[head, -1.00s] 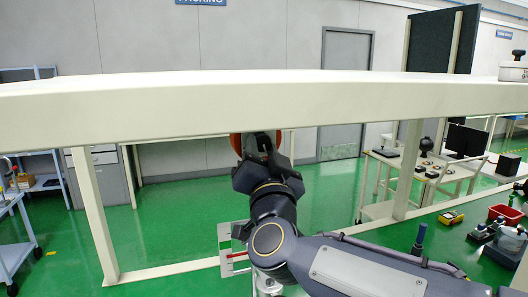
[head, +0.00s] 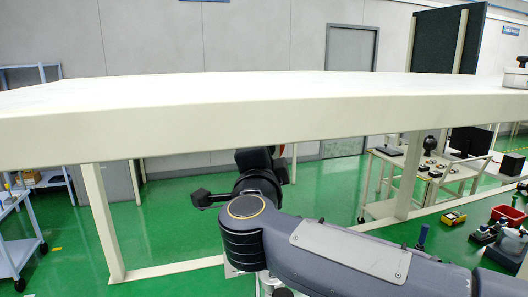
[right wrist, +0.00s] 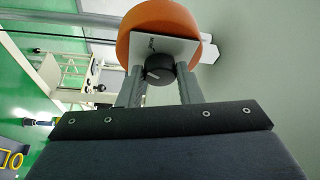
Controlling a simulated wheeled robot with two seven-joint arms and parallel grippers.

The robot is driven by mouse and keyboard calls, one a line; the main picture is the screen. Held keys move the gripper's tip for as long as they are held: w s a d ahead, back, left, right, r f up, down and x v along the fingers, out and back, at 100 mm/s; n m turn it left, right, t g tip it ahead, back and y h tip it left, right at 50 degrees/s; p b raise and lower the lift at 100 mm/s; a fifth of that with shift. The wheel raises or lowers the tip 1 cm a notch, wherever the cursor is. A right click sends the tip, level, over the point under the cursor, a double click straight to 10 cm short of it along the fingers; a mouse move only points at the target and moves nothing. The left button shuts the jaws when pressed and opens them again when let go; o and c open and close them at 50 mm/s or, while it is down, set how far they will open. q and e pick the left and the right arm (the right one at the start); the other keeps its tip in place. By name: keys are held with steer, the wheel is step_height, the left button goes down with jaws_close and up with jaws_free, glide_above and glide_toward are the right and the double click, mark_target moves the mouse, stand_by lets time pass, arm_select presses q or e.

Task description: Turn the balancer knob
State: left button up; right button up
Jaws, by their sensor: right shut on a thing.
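In the right wrist view, the black balancer knob (right wrist: 158,69) with a light pointer mark sits on a white plate (right wrist: 177,47) in front of a round orange housing (right wrist: 140,20). My right gripper (right wrist: 160,80) has its two grey fingers on either side of the knob and is shut on it. In the head view, my right arm comes in from the right and its dark wrist (head: 255,175) is under the pale beam. My left gripper is in neither view.
A wide pale beam or tabletop (head: 250,118) crosses above my right wrist. Pale legs (head: 100,215) stand on the green floor. A workbench (head: 435,165) with a monitor is at right, and a red bin (head: 506,213) and tools lie at lower right.

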steer(key=shift+m, duration=0.5)
steer(key=o, duration=1)
steer(key=s, duration=0.2)
steer(key=s+b, duration=0.1)
steer(key=s, duration=0.4)
steer(key=shift+s+a+f+b, duration=0.25)
steer(key=shift+s+f+b, duration=0.05)
steer(key=shift+s+b, duration=0.1)
